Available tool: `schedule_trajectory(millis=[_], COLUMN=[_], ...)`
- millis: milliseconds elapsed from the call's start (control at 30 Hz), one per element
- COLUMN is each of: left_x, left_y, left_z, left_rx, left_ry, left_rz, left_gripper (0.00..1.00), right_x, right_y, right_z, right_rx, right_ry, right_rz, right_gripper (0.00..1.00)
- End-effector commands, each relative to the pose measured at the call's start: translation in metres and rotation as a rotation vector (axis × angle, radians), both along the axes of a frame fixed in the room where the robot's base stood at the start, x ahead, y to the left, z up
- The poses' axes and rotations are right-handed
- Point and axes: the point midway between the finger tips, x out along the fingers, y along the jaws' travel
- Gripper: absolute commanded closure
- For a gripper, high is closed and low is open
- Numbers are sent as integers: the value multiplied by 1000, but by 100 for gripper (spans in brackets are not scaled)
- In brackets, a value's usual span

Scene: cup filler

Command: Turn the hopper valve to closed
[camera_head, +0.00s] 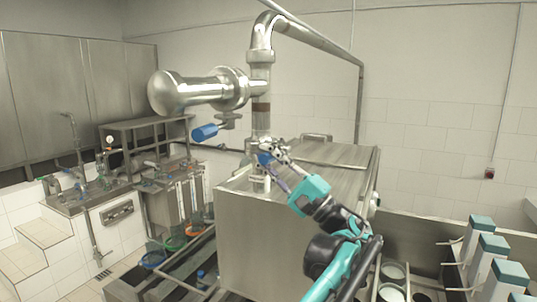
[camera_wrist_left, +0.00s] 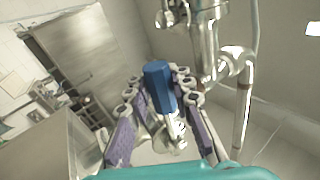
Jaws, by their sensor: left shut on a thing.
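A blue valve handle (camera_head: 264,158) sits low on the vertical steel pipe, just above the steel box. My left gripper (camera_head: 272,154) is shut on this handle. In the left wrist view the blue handle (camera_wrist_left: 158,85) stands between the two purple-padded fingers (camera_wrist_left: 160,105), its end sticking out past them. The fingers hide part of the handle in the head view. A second blue handle (camera_head: 205,131) juts left from a valve under the horizontal steel cylinder (camera_head: 190,92); nothing touches it. My right gripper is not in view.
The big steel box (camera_head: 252,235) stands below the pipe. A tall steel pipe (camera_head: 360,105) runs behind it. White dispensers with teal tops (camera_head: 488,245) stand at lower right, near round containers (camera_head: 391,293). A sink unit (camera_head: 90,195) stands at left.

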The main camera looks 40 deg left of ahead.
Motion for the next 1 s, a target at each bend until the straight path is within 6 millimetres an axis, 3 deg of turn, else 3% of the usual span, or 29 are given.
schedule_trajectory(millis=[767, 800, 867, 1000], left_x=[-1, -1, -1, -1], left_y=[0, 0, 0, 0], left_z=[-13, -13, -13, -12], left_rx=[18, 18, 18, 20], left_ry=[-100, -100, -99, -99], left_rz=[3, 3, 2, 2], left_gripper=[100, 72, 56, 56], right_x=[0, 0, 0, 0], right_y=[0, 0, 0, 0], right_z=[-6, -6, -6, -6], right_rx=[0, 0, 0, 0], right_ry=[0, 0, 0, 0], right_rz=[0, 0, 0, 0], right_gripper=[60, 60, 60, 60])
